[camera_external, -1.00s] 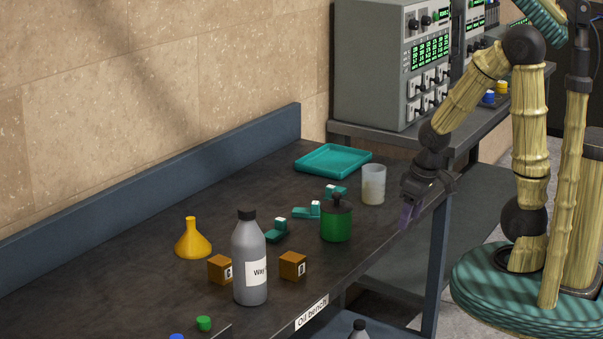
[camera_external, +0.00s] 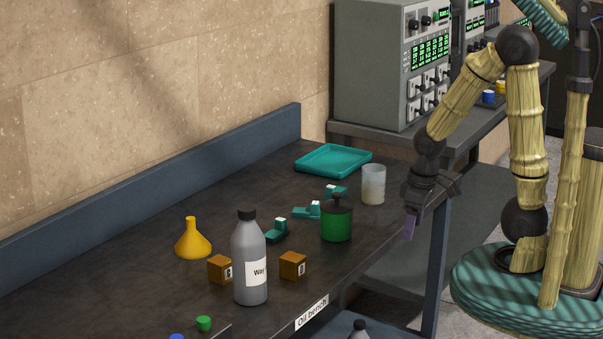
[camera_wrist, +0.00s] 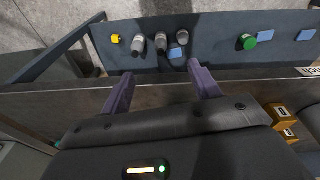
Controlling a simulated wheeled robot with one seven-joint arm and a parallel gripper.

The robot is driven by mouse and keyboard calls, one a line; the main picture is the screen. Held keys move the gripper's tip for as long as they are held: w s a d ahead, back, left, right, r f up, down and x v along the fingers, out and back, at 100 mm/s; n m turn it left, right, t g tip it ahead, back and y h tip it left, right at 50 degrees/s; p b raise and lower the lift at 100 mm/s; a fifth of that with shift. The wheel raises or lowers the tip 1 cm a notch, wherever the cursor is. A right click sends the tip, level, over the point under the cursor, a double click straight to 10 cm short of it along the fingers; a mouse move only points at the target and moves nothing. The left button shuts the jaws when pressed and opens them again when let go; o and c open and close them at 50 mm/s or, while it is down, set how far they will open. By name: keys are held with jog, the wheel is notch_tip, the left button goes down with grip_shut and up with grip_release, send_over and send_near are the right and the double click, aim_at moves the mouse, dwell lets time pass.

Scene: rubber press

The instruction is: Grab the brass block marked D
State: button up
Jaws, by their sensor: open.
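Two small brass-coloured blocks stand on the dark bench on either side of the grey bottle. The left block (camera_external: 219,269) and the right block (camera_external: 292,265) each have a white label. The letters are too small to read surely; the right one may be D. My gripper (camera_external: 410,228) is open and empty at the bench's front edge, well right of both blocks. Its two purple fingers (camera_wrist: 162,70) are spread in the wrist view, with nothing between them.
A grey bottle (camera_external: 249,262) stands close between the blocks. A green container (camera_external: 336,222), several teal pieces (camera_external: 306,211) and a clear beaker (camera_external: 373,184) lie between blocks and gripper. A yellow funnel (camera_external: 193,240) and a teal tray (camera_external: 333,159) stand farther back. A lower shelf (camera_wrist: 222,35) holds bottles.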

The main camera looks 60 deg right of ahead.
jog(key=s+a+f+n+g+h, duration=0.25)
jog(key=s+f+n+h, duration=0.2)
jog(key=n, duration=0.35)
jog(key=n+t+y+b, duration=0.2)
jog(key=n+t+y, duration=0.3)
jog(key=n+t, duration=1.75)
send_near(302, 260)
jog(key=s+r+n+g, duration=0.3)
jog(key=s, duration=0.3)
jog(key=shift+a+n+g, duration=0.2)
jog(key=shift+n+g, duration=0.1)
jog(key=shift+n, duration=0.05)
jog(key=shift+h, duration=0.25)
jog(key=w+p, duration=0.1)
jog(key=w, duration=1.1)
jog(key=shift+w+d, duration=0.1)
jog(key=shift+d, duration=0.05)
